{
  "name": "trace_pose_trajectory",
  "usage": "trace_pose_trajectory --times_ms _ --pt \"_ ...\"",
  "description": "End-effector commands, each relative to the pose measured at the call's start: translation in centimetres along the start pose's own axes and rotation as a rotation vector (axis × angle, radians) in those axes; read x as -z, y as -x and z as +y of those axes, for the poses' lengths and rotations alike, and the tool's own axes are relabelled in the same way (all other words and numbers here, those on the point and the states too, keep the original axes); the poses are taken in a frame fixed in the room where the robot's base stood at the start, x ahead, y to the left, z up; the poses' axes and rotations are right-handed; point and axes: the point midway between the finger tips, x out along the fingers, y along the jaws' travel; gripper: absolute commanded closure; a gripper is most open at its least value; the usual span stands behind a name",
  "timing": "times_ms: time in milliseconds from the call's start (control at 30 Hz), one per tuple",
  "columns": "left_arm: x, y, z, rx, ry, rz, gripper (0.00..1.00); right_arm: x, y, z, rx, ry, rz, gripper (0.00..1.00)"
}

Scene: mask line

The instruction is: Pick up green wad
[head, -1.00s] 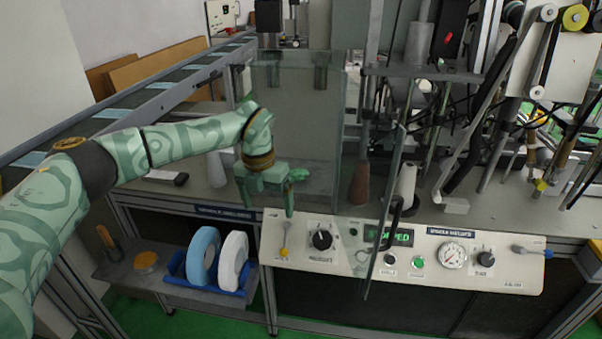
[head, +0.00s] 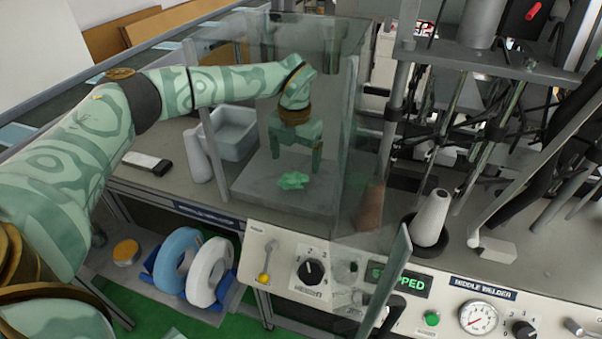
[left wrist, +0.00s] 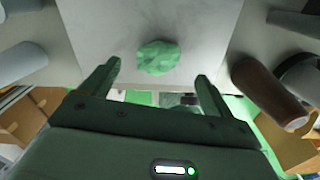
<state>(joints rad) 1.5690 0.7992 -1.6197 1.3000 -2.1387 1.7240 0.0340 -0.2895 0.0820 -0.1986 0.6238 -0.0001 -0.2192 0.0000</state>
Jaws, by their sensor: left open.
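The green wad (head: 292,181) is a small crumpled lump on the grey plate (head: 255,195) inside the clear-walled enclosure (head: 345,100). In the left wrist view the green wad (left wrist: 157,58) lies beyond the fingertips, roughly centred between them. My left gripper (head: 296,163) is inside the enclosure, pointing down, behind and above the wad in the head view. Its two fingers stand apart with nothing between them, and they also show in the left wrist view (left wrist: 152,84). No contact with the wad shows. My right gripper is not in view.
A grey bin (head: 233,133) and a pale cone (head: 196,155) stand left of the plate. A brown cone (head: 369,206) stands to its right, near the open clear door (head: 398,265). The control panel (head: 290,240) runs along the front. Blue and white rolls (head: 210,270) sit below.

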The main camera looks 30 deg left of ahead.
Motion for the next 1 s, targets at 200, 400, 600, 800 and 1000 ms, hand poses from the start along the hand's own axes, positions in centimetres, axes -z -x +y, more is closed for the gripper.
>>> trace_pose_trajectory --times_ms 200,400,600,800,1000 --pt "0.2 -2.8 0.1 0.000 -0.001 0.003 0.13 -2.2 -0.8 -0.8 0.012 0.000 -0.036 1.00" --pt "0.5 -6.1 0.3 0.000 0.001 0.005 0.13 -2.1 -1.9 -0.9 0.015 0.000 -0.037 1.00" --pt "0.5 -6.3 0.3 0.000 0.000 0.000 0.13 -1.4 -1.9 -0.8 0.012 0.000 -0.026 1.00" --pt "0.5 -6.2 0.3 0.000 0.000 0.001 0.54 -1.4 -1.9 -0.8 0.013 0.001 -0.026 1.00" --pt "0.5 -6.2 0.3 0.000 0.000 0.001 0.61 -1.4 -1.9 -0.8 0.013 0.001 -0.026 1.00"
